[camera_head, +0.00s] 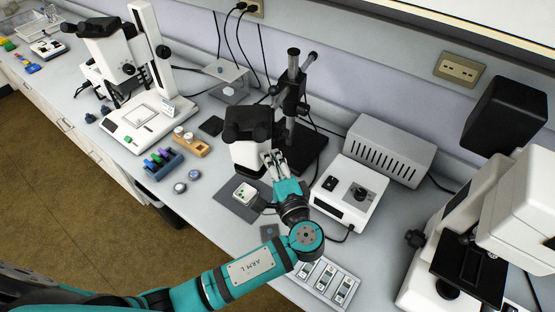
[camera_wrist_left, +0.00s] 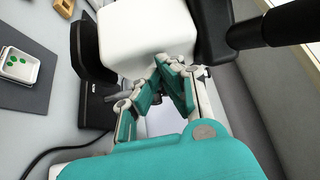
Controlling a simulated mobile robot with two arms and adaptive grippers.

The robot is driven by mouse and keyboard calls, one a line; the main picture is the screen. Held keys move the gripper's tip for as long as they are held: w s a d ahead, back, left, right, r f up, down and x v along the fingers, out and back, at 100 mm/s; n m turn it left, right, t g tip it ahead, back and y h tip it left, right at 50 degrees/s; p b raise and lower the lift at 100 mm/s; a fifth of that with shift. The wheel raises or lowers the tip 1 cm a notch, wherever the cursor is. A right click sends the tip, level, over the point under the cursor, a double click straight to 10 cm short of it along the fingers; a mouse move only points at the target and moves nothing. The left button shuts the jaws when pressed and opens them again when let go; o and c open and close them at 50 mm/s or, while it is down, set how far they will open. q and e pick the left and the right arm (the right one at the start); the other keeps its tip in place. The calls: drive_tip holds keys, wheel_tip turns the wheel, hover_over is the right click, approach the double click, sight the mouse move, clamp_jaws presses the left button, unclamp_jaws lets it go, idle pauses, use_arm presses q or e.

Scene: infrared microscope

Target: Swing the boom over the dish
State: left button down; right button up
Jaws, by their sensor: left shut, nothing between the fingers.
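The boom microscope has a black eyepiece top (camera_head: 247,122) and a white body (camera_head: 248,157). It hangs on a black post stand (camera_head: 293,85), and the white body fills the upper middle of the left wrist view (camera_wrist_left: 145,35). The dish (camera_head: 244,194) is a small white square tray with green spots on a dark mat (camera_head: 233,211), and it also shows at the left of the left wrist view (camera_wrist_left: 18,66). My left gripper (camera_head: 273,158) is shut and empty, its fingertips close against the white body; contact is hard to tell. My right gripper is out of view.
A white control box (camera_head: 349,190) with a knob stands right of my left gripper. A grey vented box (camera_head: 390,150) is behind it. A slide tray (camera_head: 326,283) lies in front. Another microscope (camera_head: 140,122) stands left and one (camera_head: 470,262) right.

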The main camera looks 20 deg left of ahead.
sight(252, 157)
use_arm(q)
drive_tip(key=shift+a, duration=0.25)
drive_tip(key=a, duration=0.4)
drive_tip(key=shift+a, duration=0.5)
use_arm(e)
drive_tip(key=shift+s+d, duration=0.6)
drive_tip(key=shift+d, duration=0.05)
use_arm(q)
drive_tip(key=shift+d, duration=0.15)
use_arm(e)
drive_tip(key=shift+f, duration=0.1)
use_arm(q)
drive_tip(key=shift+f, duration=0.1)
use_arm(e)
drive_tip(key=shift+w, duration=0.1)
